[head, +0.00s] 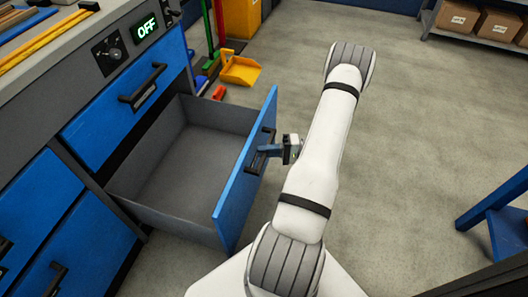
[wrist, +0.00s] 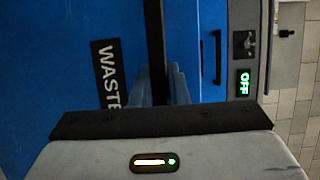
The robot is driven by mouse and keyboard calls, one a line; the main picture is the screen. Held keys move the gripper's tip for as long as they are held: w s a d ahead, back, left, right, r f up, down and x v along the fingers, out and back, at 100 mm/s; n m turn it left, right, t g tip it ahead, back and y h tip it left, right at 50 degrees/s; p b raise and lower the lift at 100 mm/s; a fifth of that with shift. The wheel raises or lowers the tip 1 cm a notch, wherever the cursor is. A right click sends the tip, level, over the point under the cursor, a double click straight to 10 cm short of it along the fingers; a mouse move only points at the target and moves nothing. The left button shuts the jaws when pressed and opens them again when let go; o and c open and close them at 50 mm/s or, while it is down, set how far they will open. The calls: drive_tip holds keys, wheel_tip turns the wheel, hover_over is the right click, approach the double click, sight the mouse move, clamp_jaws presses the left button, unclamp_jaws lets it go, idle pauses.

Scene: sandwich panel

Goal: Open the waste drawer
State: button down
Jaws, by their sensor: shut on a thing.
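The waste drawer (head: 247,176) is pulled well out of the blue cabinet, and its grey inside looks empty. Its blue front has a black handle (head: 258,162) on the outer face. My gripper (head: 278,150) is at this handle and shut on it. In the wrist view, the drawer front (wrist: 40,70) carries a label reading WASTE (wrist: 107,72). The gripper's blue fingers (wrist: 158,88) meet the dark vertical handle bar (wrist: 156,35) there. The fingertips' exact contact is partly hidden.
A closed drawer (head: 120,110) sits above, beside a knob (head: 113,53) and a green OFF display (head: 146,27). A yellow dustpan (head: 240,70) is on the floor behind. A blue-legged bench (head: 500,215) stands at right. The floor between is clear.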

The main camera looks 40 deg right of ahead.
drive_tip(key=shift+w+d, duration=0.1)
drive_tip(key=shift+w, duration=0.05)
drive_tip(key=c, duration=1.4)
unclamp_jaws()
drive_tip(key=p+v, duration=0.1)
drive_tip(key=v, duration=0.6)
drive_tip(key=shift+d+p, duration=0.25)
drive_tip(key=shift+p, duration=0.1)
